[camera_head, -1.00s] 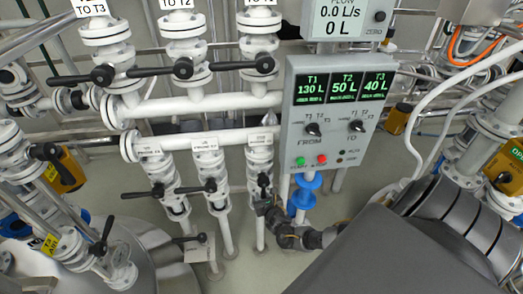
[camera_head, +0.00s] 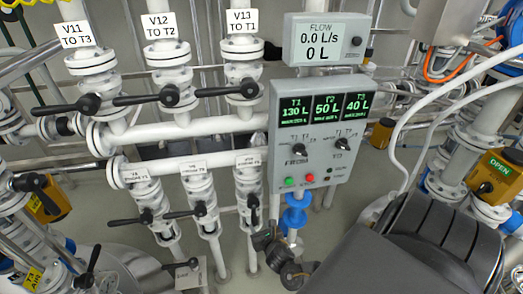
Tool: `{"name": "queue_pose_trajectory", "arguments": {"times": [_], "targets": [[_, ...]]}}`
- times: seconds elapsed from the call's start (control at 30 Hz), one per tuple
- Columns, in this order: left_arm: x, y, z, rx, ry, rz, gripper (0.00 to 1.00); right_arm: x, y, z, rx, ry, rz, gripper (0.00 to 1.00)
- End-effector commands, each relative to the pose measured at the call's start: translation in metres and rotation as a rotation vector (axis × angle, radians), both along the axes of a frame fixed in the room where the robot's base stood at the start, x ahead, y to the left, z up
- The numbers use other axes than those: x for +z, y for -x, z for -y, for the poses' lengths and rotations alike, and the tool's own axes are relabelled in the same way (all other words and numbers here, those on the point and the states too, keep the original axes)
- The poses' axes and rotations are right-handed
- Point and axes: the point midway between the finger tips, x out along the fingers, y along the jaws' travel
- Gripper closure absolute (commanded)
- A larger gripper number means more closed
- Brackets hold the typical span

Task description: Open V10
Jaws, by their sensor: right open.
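V10 is the right-hand valve of the lower white row, under a small label (camera_head: 248,160) that is hard to read. Its black handle (camera_head: 253,208) points down, along the pipe, while the handles of its two neighbours lie crosswise. My right gripper (camera_head: 262,240) is dark and open, just below and slightly right of that handle. It looks apart from the handle and empty. My left gripper is not in view.
The upper row holds V11 (camera_head: 84,67), V12 (camera_head: 165,54) and V13 (camera_head: 243,52), handles crosswise. A control panel (camera_head: 316,160) with tank readings and a blue pipe fitting (camera_head: 294,217) stand close right of V10. The flow display (camera_head: 321,40) reads 0.0 L/s.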

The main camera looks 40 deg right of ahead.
Motion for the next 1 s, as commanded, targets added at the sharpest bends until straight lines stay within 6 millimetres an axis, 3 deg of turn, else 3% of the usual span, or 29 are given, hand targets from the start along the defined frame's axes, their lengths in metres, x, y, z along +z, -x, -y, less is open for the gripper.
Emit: {"name": "queue_pose_trajectory", "arguments": {"times": [0.27, 0.87, 1.0], "targets": [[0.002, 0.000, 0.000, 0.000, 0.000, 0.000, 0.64, 0.010, 0.023, -0.009, 0.000, 0.001, 0.000, 0.58], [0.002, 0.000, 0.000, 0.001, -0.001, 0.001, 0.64, 0.011, 0.024, -0.009, -0.002, -0.002, 0.001, 0.58], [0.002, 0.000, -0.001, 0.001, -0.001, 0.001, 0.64, 0.011, 0.023, -0.009, -0.042, -0.095, 0.040, 0.58]]}}
